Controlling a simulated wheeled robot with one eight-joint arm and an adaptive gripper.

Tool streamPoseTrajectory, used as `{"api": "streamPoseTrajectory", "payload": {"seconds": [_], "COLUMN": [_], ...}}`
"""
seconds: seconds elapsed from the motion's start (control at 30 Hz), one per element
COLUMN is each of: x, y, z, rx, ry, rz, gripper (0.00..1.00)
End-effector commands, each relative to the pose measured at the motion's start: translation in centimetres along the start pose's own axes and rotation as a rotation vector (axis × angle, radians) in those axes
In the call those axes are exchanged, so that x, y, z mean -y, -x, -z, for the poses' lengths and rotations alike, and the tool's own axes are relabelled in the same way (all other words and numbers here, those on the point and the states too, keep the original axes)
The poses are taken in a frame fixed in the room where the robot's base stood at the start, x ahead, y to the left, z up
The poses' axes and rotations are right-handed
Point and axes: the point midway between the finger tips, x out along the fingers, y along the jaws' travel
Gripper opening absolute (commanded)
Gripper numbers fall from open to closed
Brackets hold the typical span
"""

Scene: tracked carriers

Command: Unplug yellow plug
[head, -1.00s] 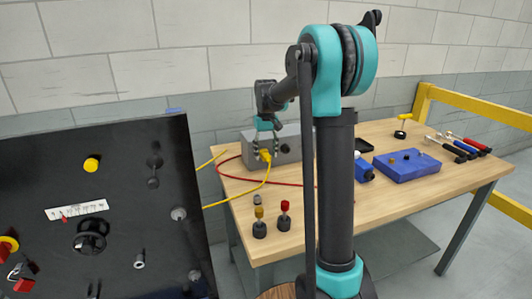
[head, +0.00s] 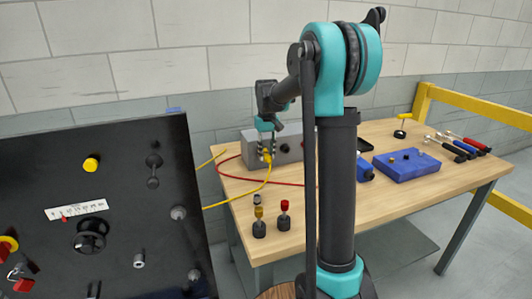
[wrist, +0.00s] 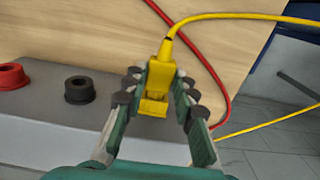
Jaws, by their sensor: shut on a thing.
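The yellow plug (wrist: 158,85) is between the fingertips of my gripper (wrist: 156,95) in the wrist view, with the fingers shut on it. A yellow cable (wrist: 235,16) runs from its end. In the head view, my gripper (head: 267,150) points down at the front of the grey box (head: 251,136), and the plug (head: 268,158) shows low between the fingers. The box also shows in the wrist view (wrist: 45,105), with a red socket ring (wrist: 12,76) and a black one (wrist: 79,90).
A red cable (head: 232,173) lies on the wooden table (head: 330,205) beside the yellow one. Small red-topped (head: 284,210) and yellow-topped (head: 259,215) pieces stand near its front. A blue box (head: 405,167) and several tools are at right. A black panel (head: 120,200) stands at left.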

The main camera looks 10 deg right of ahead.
Motion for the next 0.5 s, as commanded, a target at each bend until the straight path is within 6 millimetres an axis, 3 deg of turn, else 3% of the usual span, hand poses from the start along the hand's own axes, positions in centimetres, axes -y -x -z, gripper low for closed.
{"api": "streamPoseTrajectory", "payload": {"seconds": [0.5], "x": [0.0], "y": [0.0], "z": [-1.6], "rx": [0.000], "ry": [0.000], "rz": [0.000], "gripper": [0.00]}}
